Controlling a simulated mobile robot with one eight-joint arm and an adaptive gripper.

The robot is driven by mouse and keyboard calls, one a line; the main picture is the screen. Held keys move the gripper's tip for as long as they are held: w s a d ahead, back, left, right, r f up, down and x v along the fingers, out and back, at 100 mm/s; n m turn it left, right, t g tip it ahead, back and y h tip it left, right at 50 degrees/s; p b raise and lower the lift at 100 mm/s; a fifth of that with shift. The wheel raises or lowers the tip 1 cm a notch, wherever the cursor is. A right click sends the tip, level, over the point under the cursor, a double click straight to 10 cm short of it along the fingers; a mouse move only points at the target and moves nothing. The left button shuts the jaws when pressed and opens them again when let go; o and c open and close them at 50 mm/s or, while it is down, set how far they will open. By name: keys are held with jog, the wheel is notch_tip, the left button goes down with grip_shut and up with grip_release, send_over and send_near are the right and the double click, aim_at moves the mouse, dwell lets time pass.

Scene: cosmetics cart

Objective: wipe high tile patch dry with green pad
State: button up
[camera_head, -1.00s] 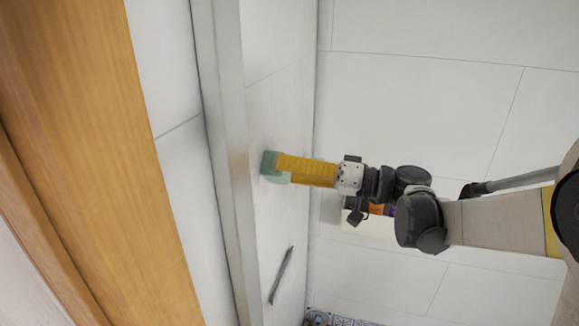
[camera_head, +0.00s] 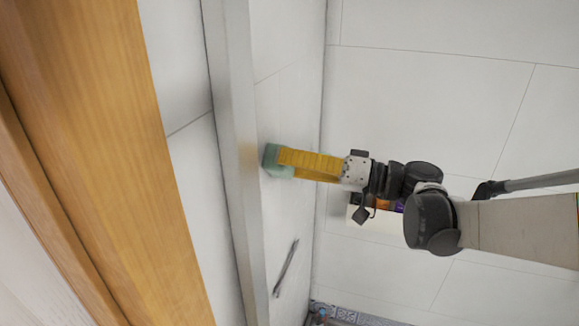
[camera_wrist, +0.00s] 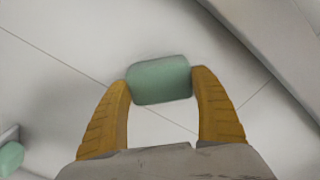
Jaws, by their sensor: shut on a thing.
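The green pad (camera_head: 270,157) is a small rounded block at the tips of my gripper's yellow fingers. My gripper (camera_head: 287,162) is shut on it, one finger on each side, as the wrist view shows the pad (camera_wrist: 160,80) between the fingertips. The pad is at the white tile wall (camera_head: 290,100), just right of the metal edge strip. I cannot tell whether it touches the tile. No wet patch stands out clearly on the tile.
A vertical metal strip (camera_head: 234,150) and a wooden frame (camera_head: 110,160) stand left of the pad. A dark grey bar (camera_head: 286,268) is on the wall below. A white shelf with bottles (camera_head: 375,218) is behind my wrist. A green item (camera_wrist: 10,157) shows at the wrist view's lower left.

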jog(key=shift+w+d+f+b, duration=0.1)
jog(key=shift+w+d+b, duration=0.6)
jog(key=shift+w, duration=1.95)
jog(key=shift+w+d+r+b, duration=0.1)
jog(key=shift+w+d, duration=1.15)
jog(key=shift+w, duration=1.4)
jog(key=shift+w+d+f+b, duration=0.1)
jog(key=shift+w+d+b, duration=0.6)
jog(key=shift+w, duration=1.95)
jog(key=shift+d+p, duration=0.2)
jog(key=shift+p, duration=0.15)
jog(key=v, duration=0.6)
jog(key=shift+d, duration=0.1)
jog(key=v, duration=0.3)
jog(key=shift+b, duration=0.3)
